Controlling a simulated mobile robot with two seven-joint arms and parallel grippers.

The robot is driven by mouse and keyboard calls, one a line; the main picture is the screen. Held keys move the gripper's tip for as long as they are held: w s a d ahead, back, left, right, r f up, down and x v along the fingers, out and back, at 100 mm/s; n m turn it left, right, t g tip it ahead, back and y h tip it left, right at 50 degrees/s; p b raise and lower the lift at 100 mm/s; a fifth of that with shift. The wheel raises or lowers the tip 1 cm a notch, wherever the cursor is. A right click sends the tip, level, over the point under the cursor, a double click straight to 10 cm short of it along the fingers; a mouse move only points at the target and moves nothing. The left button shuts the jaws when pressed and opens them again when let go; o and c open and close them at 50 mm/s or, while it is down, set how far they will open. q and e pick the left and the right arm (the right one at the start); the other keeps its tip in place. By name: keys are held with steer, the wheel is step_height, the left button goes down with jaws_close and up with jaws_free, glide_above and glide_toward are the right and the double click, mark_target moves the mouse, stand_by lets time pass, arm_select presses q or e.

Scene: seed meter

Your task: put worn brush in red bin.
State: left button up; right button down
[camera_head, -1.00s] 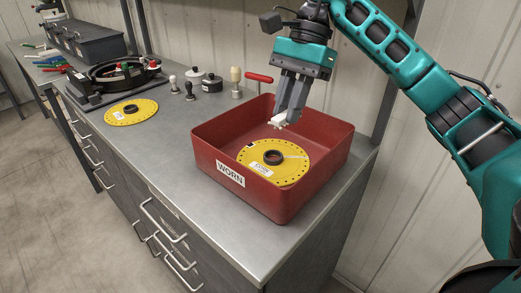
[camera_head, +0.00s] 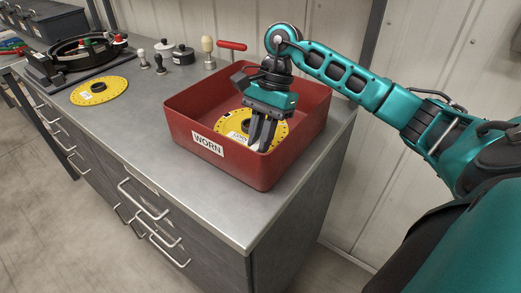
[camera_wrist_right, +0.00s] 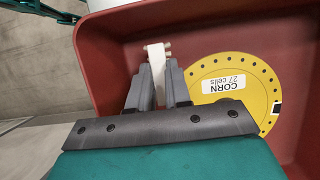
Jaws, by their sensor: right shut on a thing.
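The red bin (camera_head: 238,163), labelled WORN, stands on the metal counter; its wall also shows in the right wrist view (camera_wrist_right: 125,15). My right gripper (camera_head: 262,136) points down inside the bin, over the near right side of a yellow disc. In the right wrist view, my right gripper (camera_wrist_right: 158,82) is shut on the worn brush (camera_wrist_right: 157,62), a small white piece with pale knobs at its end. My left gripper is not in view.
A yellow disc marked CORN (camera_wrist_right: 235,85) lies in the bin. Another yellow disc (camera_head: 99,91) lies on the counter (camera_head: 135,125) beside a black round housing (camera_head: 80,54).

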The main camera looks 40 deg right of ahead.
steer(key=shift+f, duration=2.05)
steer(key=shift+f, duration=0.2)
steer(key=c, duration=1.1)
jaws_free()
steer(key=shift+r, duration=0.1)
steer(key=v, duration=1.2)
steer(key=shift+r, duration=0.1)
